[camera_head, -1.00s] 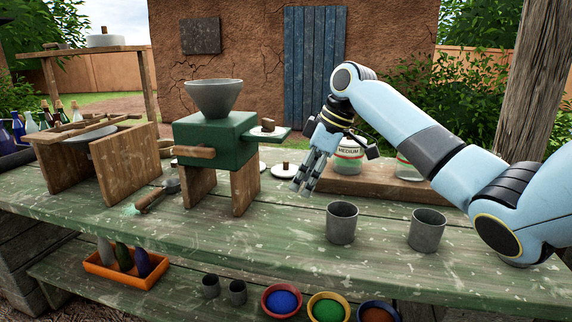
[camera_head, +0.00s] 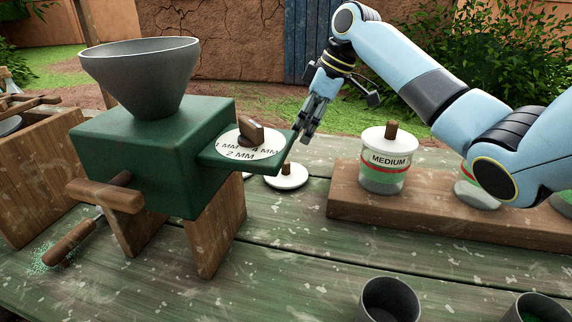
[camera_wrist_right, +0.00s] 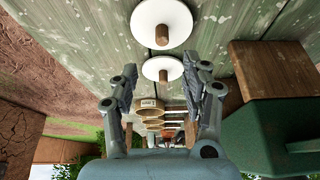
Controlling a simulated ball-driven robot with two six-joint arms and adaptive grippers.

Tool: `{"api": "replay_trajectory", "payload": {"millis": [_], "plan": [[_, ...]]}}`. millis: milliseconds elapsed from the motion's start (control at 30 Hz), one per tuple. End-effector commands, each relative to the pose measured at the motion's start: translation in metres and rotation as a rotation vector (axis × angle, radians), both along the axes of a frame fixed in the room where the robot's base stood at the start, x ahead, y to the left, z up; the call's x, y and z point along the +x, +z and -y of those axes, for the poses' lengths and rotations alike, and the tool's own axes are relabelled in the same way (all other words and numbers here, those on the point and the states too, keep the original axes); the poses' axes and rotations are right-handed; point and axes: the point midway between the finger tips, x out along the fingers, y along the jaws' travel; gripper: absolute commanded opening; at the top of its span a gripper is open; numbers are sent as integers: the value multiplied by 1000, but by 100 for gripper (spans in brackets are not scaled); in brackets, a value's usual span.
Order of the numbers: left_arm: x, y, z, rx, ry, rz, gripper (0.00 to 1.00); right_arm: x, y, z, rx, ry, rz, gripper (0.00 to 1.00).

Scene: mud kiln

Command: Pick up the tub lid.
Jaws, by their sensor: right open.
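A white round lid with a brown wooden knob (camera_head: 287,177) lies on the green table, right of the mill. In the right wrist view two such lids show: a nearer-centre lid (camera_wrist_right: 154,69) between the fingertips in the picture, and another lid (camera_wrist_right: 150,22) above it. In the head view the second is mostly hidden behind the mill. My right gripper (camera_head: 304,136) is open and empty, its fingers pointing down behind and above the visible lid, apart from it. My left gripper is not in view.
A green mill (camera_head: 150,150) with a grey hopper and a dial shelf stands close left. A lidded tub marked MEDIUM (camera_head: 384,178) stands on a wooden block (camera_head: 345,200) at right, beside another tub. Two grey cups (camera_head: 390,300) are in front. Table between is clear.

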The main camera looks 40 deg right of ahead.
Motion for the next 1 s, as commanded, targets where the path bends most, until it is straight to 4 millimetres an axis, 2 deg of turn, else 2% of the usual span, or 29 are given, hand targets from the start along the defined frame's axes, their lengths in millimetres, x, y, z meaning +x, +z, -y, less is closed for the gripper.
{"api": "replay_trajectory", "payload": {"millis": [100,267,433,700,1000], "plan": [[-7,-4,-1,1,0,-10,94,5,-21,-7,3,0,-4,47],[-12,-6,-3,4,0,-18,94,12,-40,-11,2,-1,-3,47],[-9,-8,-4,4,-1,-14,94,15,-53,-15,1,0,-4,47],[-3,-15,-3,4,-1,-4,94,27,-91,-25,1,-1,-3,47],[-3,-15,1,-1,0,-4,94,29,-94,-26,-1,0,-2,47]]}}
